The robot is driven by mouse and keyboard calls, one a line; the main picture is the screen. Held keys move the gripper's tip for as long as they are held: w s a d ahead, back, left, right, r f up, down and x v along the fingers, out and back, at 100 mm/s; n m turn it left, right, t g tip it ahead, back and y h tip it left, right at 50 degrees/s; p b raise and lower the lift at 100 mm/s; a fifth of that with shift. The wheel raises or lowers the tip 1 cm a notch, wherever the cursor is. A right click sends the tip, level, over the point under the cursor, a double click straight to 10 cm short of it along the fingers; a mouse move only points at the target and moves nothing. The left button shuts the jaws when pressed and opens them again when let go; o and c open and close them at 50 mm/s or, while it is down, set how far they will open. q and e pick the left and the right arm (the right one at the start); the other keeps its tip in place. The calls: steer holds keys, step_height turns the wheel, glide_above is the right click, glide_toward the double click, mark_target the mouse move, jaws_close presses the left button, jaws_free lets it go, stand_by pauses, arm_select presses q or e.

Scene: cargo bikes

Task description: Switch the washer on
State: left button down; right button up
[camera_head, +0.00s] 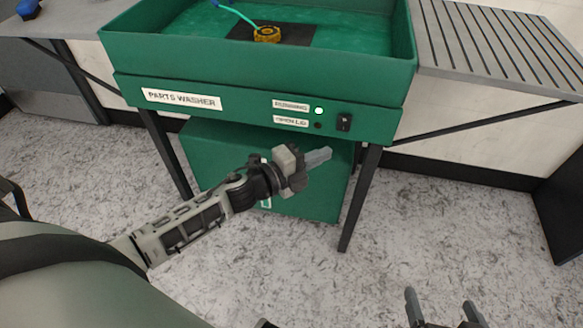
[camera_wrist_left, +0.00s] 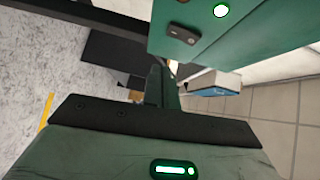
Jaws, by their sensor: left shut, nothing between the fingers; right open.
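The green parts washer (camera_head: 250,108) stands ahead, its front panel labelled PARTS WASHER. A black rocker switch (camera_head: 344,122) sits at the panel's right; it also shows in the left wrist view (camera_wrist_left: 181,34). Left of it, the upper lamp (camera_head: 319,111) beside the RUNNING label glows; it shows green in the left wrist view (camera_wrist_left: 221,10). The lower lamp (camera_head: 318,125) is dark. My left gripper (camera_head: 328,153) is shut and empty, below the panel and the switch in the picture, apart from the switch. My right gripper (camera_head: 443,308) is open and empty at the bottom edge.
The washer's basin is open, with a gold part (camera_head: 267,34) on a black mat and a light-blue hose (camera_head: 236,12). A slatted grey bench (camera_head: 480,84) adjoins on the right, another grey top (camera_head: 70,20) on the left. Speckled floor is clear at right.

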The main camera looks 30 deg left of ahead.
arm_select(q)
steer(key=v, duration=0.6)
steer(key=shift+s+a+f, duration=0.25)
steer(key=shift+s+f, duration=0.1)
steer(key=shift+f, duration=0.2)
